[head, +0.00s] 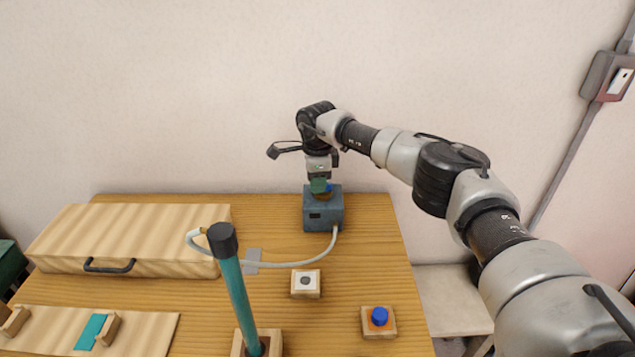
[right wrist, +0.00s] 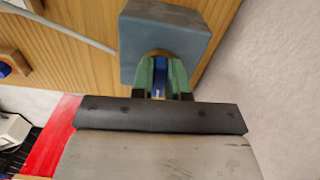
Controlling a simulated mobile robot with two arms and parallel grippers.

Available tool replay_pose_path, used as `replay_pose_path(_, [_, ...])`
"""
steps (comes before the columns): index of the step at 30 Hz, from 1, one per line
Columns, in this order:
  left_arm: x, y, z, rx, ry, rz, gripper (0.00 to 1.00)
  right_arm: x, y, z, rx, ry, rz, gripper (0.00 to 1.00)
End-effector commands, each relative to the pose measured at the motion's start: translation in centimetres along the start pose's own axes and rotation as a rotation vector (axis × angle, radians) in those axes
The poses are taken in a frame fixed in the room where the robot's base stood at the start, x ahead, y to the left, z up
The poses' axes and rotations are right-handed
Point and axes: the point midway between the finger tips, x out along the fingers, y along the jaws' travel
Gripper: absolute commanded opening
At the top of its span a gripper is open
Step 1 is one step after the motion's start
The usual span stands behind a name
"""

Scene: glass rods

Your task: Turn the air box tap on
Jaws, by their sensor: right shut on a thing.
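The air box (head: 323,212) is a blue-grey box at the back right of the wooden table, with a pale hose from its front. My right gripper (head: 320,187) points down onto its top. In the right wrist view the green fingers of my right gripper (right wrist: 161,78) are shut on the blue tap (right wrist: 161,77) on top of the air box (right wrist: 170,30). A brass-coloured base shows between the tap and the box. The fingers hide most of the tap, so its turn is hard to tell. My left gripper is not in view.
The hose (head: 290,264) runs left across the table. A teal rod (head: 238,300) with a black cap stands upright at the front. A wooden case (head: 130,238), a block with a grey button (head: 305,282) and a blue knob (head: 379,316) are also there.

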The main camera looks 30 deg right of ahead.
Motion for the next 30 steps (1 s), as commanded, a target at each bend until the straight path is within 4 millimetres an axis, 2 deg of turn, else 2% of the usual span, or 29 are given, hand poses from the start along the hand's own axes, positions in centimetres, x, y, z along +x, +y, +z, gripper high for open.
replay_pose_path(30, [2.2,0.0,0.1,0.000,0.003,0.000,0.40,-0.1,1.0,-0.5,-0.921,-0.002,-0.003,0.00])
